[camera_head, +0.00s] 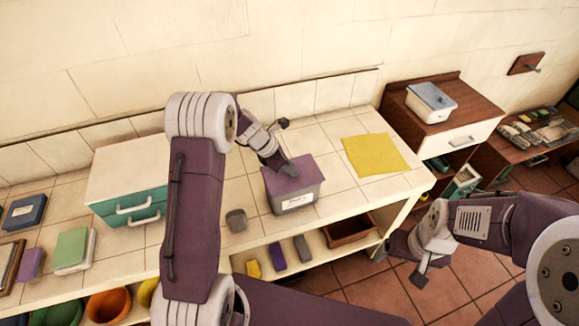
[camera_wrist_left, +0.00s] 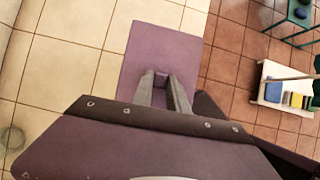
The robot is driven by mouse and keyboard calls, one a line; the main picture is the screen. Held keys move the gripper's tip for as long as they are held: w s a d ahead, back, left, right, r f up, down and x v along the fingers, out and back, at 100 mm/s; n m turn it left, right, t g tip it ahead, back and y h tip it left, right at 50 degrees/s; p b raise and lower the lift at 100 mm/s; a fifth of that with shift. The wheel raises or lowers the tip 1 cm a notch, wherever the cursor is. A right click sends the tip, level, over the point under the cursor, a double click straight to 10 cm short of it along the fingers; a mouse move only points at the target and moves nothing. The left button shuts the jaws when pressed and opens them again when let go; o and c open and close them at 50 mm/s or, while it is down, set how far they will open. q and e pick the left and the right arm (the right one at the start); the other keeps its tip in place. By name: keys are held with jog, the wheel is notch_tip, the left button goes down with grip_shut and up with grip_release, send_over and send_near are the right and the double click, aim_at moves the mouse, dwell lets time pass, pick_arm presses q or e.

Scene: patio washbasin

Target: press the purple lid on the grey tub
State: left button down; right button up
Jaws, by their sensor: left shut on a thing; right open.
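The grey tub (camera_head: 297,199), with a white label on its front, stands on the tiled counter near its front edge. The purple lid (camera_head: 302,174) lies over the tub's top in the head view; I cannot tell whether its rim is fully seated. My left gripper (camera_head: 289,168) comes down on the lid from behind and is shut on it. In the left wrist view both fingers meet near the middle of the lid (camera_wrist_left: 165,45), and the grasped part is mostly hidden. My right gripper (camera_head: 402,262) is open and empty, low in front of the counter's right end.
A yellow cloth (camera_head: 375,155) lies right of the tub. A lidded white container (camera_head: 431,103) stands on the brown cabinet. A shelf below holds sponges and bins.

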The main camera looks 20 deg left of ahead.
pick_arm(q)
jog(key=shift+w+f, duration=0.1)
dwell(0.4)
jog(key=shift+f+p, duration=0.2)
jog(key=shift+p, duration=0.1)
dwell(1.0)
dwell(0.5)
jog(key=c, duration=0.7)
grip_release()
jog(key=shift+c, duration=0.2)
